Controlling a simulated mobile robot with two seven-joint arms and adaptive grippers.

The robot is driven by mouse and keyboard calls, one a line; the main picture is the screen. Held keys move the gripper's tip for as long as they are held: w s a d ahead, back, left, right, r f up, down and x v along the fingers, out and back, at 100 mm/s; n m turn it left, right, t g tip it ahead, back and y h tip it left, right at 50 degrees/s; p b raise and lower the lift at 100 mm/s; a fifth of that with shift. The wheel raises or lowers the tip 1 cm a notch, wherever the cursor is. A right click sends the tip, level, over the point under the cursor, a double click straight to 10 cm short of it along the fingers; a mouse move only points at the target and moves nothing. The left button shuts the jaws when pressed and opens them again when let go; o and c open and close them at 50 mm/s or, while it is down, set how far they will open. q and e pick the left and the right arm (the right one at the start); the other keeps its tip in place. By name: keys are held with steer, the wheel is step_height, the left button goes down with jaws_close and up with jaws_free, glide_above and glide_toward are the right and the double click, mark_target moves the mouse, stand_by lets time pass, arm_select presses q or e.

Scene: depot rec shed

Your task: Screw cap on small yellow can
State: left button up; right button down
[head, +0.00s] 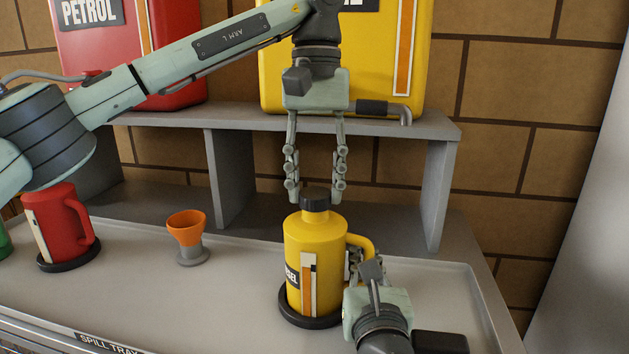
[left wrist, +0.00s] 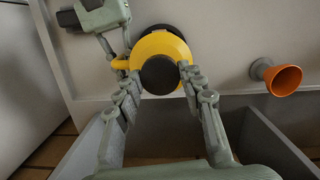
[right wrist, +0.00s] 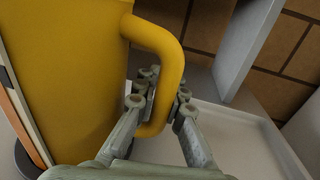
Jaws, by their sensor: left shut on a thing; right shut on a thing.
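The small yellow can (head: 312,262) stands upright on a round black base (head: 310,321) on the grey tray. Its black cap (head: 315,199) sits at the top of the neck; whether the threads are engaged cannot be seen. My left gripper (head: 316,197) comes from above, its fingers on either side of the cap and shut on it; the left wrist view shows the cap (left wrist: 159,75) between the fingertips. My right gripper (head: 362,262) is low at the can's right side, shut on the yellow handle (right wrist: 170,60), with the fingers around its lower part in the right wrist view.
An orange funnel (head: 187,227) and a small red can (head: 62,225) stand on the spill tray (head: 150,287) to the left. A grey shelf (head: 235,122) behind holds a large red can (head: 178,60) and a large yellow can (head: 400,60). The tray's right end is clear.

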arm_select(q)
steer(key=m, duration=0.5)
steer(key=shift+y, duration=0.3)
steer(key=m, duration=0.4)
steer(key=shift+d, duration=0.1)
steer(key=o, duration=0.8)
steer(key=shift+c, duration=0.2)
steer(key=shift+r, duration=2.25)
steer(key=shift+c, duration=0.5)
